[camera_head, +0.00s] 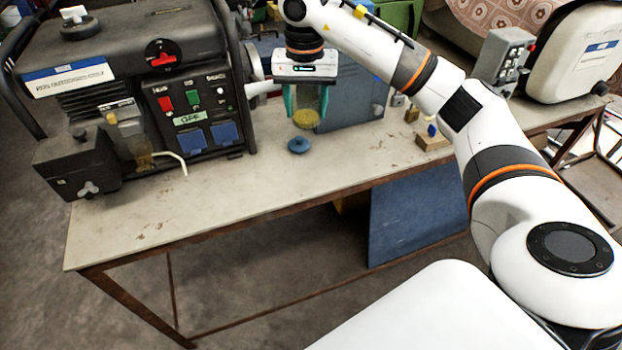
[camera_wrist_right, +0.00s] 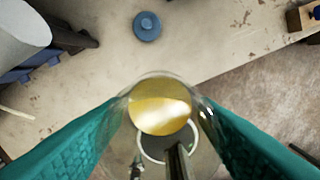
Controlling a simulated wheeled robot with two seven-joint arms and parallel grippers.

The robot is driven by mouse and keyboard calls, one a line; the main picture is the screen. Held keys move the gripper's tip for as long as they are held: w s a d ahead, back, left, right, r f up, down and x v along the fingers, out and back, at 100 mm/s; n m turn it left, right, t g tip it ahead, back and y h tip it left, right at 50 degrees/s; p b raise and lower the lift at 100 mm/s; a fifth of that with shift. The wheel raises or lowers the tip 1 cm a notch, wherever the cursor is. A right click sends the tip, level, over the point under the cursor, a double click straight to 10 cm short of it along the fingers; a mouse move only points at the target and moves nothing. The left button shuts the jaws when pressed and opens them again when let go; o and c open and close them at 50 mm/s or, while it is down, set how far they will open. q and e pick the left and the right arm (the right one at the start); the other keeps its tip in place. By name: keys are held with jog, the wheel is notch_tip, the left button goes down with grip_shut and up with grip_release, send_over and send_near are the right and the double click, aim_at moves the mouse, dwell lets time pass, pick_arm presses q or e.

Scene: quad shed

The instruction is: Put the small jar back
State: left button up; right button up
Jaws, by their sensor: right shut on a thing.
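The small jar (camera_head: 306,117) is clear glass with something yellow in its bottom. My right gripper (camera_head: 306,98) is shut on it with teal fingers on either side, and holds it above the workbench (camera_head: 240,195). In the right wrist view the jar (camera_wrist_right: 161,108) sits between the two teal fingers of the gripper (camera_wrist_right: 160,135). A round blue cap or knob-like piece (camera_head: 298,145) lies on the bench just in front of and below the jar; it also shows in the right wrist view (camera_wrist_right: 147,26). My left gripper is out of view.
A dark generator (camera_head: 140,90) fills the bench's left side, with a pale tube (camera_head: 178,160) sticking out at its front. A blue-grey box (camera_head: 352,108) stands behind the jar. Small wooden blocks (camera_head: 432,142) lie to the right. The bench's front middle is clear.

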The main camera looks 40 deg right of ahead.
jog(key=shift+w+d+f, duration=0.15)
jog(key=shift+d+f, duration=0.1)
notch_tip(320, 180, down, 13)
jog(key=shift+f+p, duration=0.1)
jog(key=shift+p, duration=0.25)
notch_tip(320, 180, down, 4)
jog(key=shift+r+p, duration=0.15)
jog(key=shift+p, duration=0.15)
jog(key=shift+f, duration=0.25)
jog(key=o, duration=1)
jog(key=shift+r, duration=0.1)
jog(key=shift+r, duration=0.25)
notch_tip(320, 180, up, 12)
jog(key=shift+f+b, duration=0.2)
jog(key=shift+b, duration=0.75)
